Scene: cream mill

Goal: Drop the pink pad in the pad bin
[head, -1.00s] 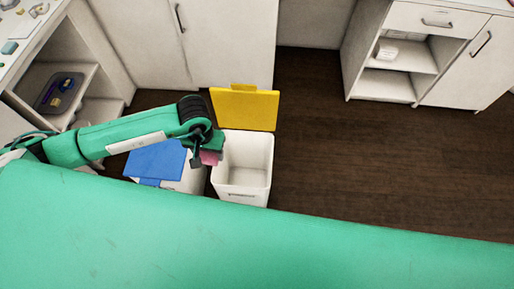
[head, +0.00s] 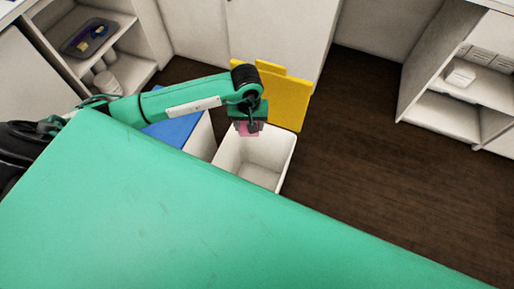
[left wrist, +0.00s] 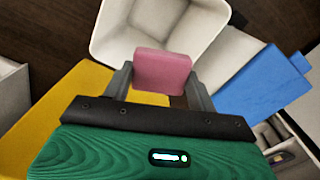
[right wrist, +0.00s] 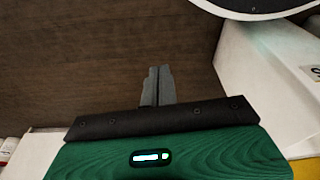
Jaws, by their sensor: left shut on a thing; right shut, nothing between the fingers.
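My left gripper (head: 249,128) is shut on the pink pad (left wrist: 163,72). The pad also shows in the head view (head: 250,129), under the gripper. My right gripper (right wrist: 158,85) is shut and empty over dark floor in the right wrist view. It is not visible in the head view.
A bin with a blue lid (head: 182,130) stands left of the open bin, its lid lowered. White cabinets (head: 270,30) stand behind. Shelves (head: 88,38) at the left hold a tray (head: 90,37). Dark floor (head: 350,150) to the right is clear.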

